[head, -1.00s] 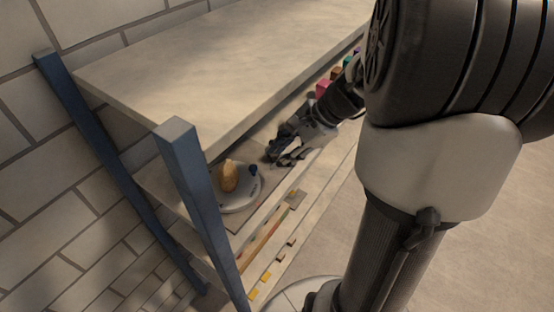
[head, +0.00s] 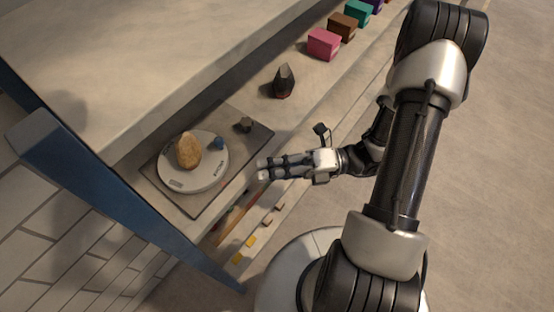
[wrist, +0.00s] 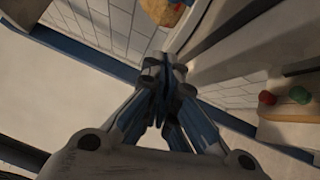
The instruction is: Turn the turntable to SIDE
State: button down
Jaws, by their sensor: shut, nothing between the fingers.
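The turntable is a white round disc (head: 205,180) on a dark mat (head: 254,137) on the shelf, at the left in the head view. A tan, egg-shaped lump (head: 189,151) stands on it, and a small blue knob (head: 219,143) sits near its far right rim. Dark lettering shows on the front right rim, too small to read. A pale label lies near the front left rim. My gripper (head: 263,168) is shut and empty, to the right of the disc and apart from it. Its shut fingers show in the wrist view (wrist: 165,72), with the tan lump (wrist: 163,10) beyond.
A small dark block (head: 243,125) lies on the mat behind the disc. A dark pointed object (head: 284,81) and a pink block (head: 324,43) stand farther along the shelf. A blue post (head: 110,200) and upper board (head: 130,60) bound the left side. Open floor lies right.

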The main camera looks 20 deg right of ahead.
aim_at(238, 160)
jog(key=a, duration=0.3)
jog(key=w+a, duration=0.1)
jog(key=a, duration=0.1)
jog(key=shift+a+r, duration=0.15)
jog(key=shift+a, duration=0.2)
jog(key=w, duration=0.3)
jog(key=shift+a+r, duration=0.25)
jog(key=shift+r, duration=0.15)
jog(key=shift+w+r, duration=0.1)
jog(key=shift+w, duration=0.4)
jog(key=shift+p, duration=0.3)
jog(key=shift+w+d+p, duration=0.2)
jog(key=shift+w+p, duration=0.35)
jog(key=shift+w, duration=0.1)
jog(key=shift+s, duration=0.15)
